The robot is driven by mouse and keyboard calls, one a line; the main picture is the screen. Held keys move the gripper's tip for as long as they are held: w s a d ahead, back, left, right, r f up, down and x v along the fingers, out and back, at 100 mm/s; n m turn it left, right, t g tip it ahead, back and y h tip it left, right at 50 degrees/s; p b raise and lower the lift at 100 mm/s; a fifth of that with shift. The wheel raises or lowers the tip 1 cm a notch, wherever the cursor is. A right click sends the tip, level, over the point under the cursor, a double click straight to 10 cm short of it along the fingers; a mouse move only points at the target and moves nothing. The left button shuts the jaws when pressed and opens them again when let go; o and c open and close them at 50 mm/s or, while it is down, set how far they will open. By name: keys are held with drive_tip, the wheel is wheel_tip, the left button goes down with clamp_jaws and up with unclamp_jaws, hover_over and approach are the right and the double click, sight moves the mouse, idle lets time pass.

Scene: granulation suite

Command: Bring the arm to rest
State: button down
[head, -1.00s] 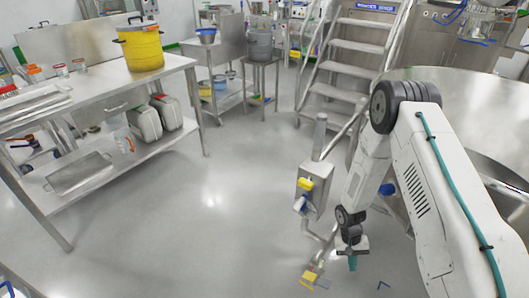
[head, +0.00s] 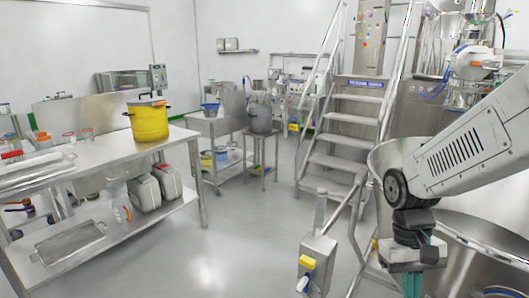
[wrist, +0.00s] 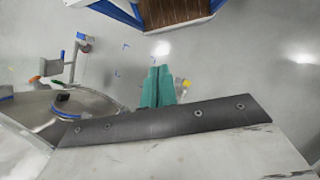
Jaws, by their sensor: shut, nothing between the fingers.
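My arm reaches in from the right of the head view, folded, with its wrist hanging in front of a large round steel vessel (head: 470,235). My gripper (head: 412,286) points down at the lower right, and its teal fingers are partly cut off by the bottom edge. In the wrist view my gripper (wrist: 158,86) shows its two teal fingers side by side, shut with nothing between them. Floor shows beyond the fingertips.
A steel table (head: 100,165) with a yellow pot (head: 148,121) stands at left. A steel staircase (head: 345,135) rises at centre right. A steel post with a box (head: 317,255) stands left of my gripper. The middle floor (head: 235,240) is clear.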

drive_tip(key=s+a+r+t, duration=0.1)
drive_tip(key=s+r+t, duration=0.4)
drive_tip(key=s+r, duration=0.6)
drive_tip(key=shift+a+r+t+y, duration=0.3)
drive_tip(key=shift+a+r+y, duration=0.05)
drive_tip(key=shift+r+y, duration=0.1)
drive_tip(key=c, duration=2.1)
unclamp_jaws()
drive_tip(key=shift+c, duration=0.2)
